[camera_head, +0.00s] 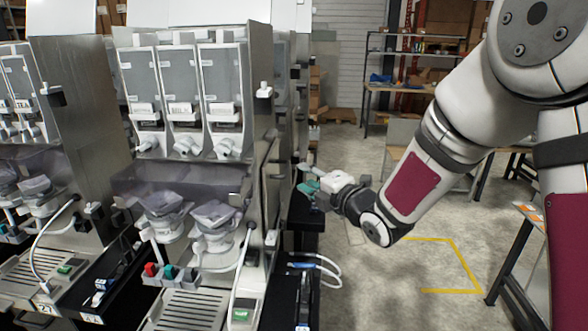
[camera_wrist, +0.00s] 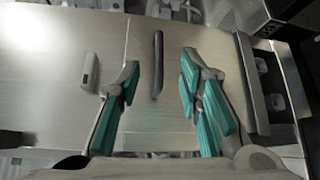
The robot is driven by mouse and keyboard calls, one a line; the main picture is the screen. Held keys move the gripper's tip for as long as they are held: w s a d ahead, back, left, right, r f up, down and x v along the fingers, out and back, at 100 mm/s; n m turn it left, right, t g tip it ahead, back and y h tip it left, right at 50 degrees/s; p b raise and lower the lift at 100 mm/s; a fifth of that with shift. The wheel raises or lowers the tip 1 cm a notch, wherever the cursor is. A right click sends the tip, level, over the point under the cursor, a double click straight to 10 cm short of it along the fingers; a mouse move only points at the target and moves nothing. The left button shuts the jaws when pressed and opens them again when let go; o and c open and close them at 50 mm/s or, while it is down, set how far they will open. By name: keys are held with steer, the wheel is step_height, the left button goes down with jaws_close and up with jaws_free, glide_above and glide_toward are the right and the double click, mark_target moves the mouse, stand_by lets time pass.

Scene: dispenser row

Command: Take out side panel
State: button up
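The side panel is a brushed steel sheet (camera_wrist: 60,95) that fills much of the wrist view. A dark upright bar handle (camera_wrist: 157,70) stands on it near the middle. A small light grey catch (camera_wrist: 89,72) sits left of the handle. My gripper (camera_wrist: 160,66) is open, with its teal-padded fingers either side of the handle in the picture and a gap on both sides. Nothing is held. In the head view my gripper (camera_head: 308,179) is just right of the middle dispenser machine (camera_head: 262,75), whose side is seen at a steep angle.
Another dispenser machine (camera_head: 90,100) stands at the left. A narrow dark ledge (camera_head: 305,215) and looped white hoses (camera_head: 325,268) lie beside and below my gripper. Open floor (camera_head: 385,270) is on the right, with a workbench (camera_head: 410,85) behind.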

mark_target(288, 165)
steer(key=x, duration=1)
steer(key=shift+s+a+p, duration=0.1)
steer(key=shift+p, duration=0.2)
jaws_close()
steer(key=shift+r, duration=0.1)
